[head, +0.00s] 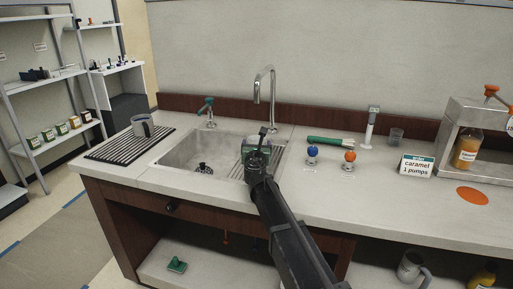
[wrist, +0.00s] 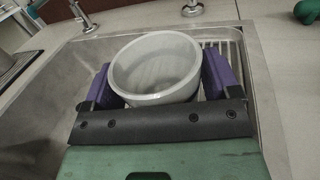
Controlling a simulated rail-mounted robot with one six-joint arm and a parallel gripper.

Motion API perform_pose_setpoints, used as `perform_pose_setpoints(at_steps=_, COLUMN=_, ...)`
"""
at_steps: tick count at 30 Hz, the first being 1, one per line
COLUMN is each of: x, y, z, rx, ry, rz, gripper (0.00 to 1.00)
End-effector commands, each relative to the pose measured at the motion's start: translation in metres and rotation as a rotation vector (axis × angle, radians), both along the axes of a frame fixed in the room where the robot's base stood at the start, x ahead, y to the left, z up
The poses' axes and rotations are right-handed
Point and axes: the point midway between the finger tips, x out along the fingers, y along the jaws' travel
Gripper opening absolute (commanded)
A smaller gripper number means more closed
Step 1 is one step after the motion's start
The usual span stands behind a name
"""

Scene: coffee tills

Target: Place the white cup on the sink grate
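The white cup (wrist: 155,68) is upright between the two purple-padded fingers of my gripper (wrist: 160,80) in the wrist view, with a pad against each side. Its open rim faces up and it looks empty. In the head view my gripper (head: 262,142) is over the right part of the sink and mostly hides the cup. The sink grate (head: 238,170) is a set of metal bars at the sink's right side. Its bars also show behind the cup in the wrist view (wrist: 236,48). I cannot tell whether the cup's base touches the grate.
The steel sink (head: 185,154) has a tall faucet (head: 258,88) behind it. A grey mug (head: 143,126) stands on a black drain mat (head: 112,149) at left. Blue (head: 312,151) and orange (head: 350,156) knobbed tools stand on the counter at right.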

Motion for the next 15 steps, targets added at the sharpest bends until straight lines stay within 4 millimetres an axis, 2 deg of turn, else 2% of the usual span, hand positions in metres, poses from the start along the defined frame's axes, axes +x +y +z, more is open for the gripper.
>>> perform_pose_setpoints(at_steps=8, x=0.0, y=0.0, z=0.0, rx=0.0, ry=0.0, rz=0.0, gripper=0.88)
perform_pose_setpoints(at_steps=11, x=0.0, y=0.0, z=0.007, rx=0.0, ry=0.0, rz=0.0, gripper=0.88)
perform_pose_setpoints(at_steps=15, x=-0.023, y=-0.002, z=0.003, rx=0.0, ry=0.0, rz=0.001, gripper=0.88)
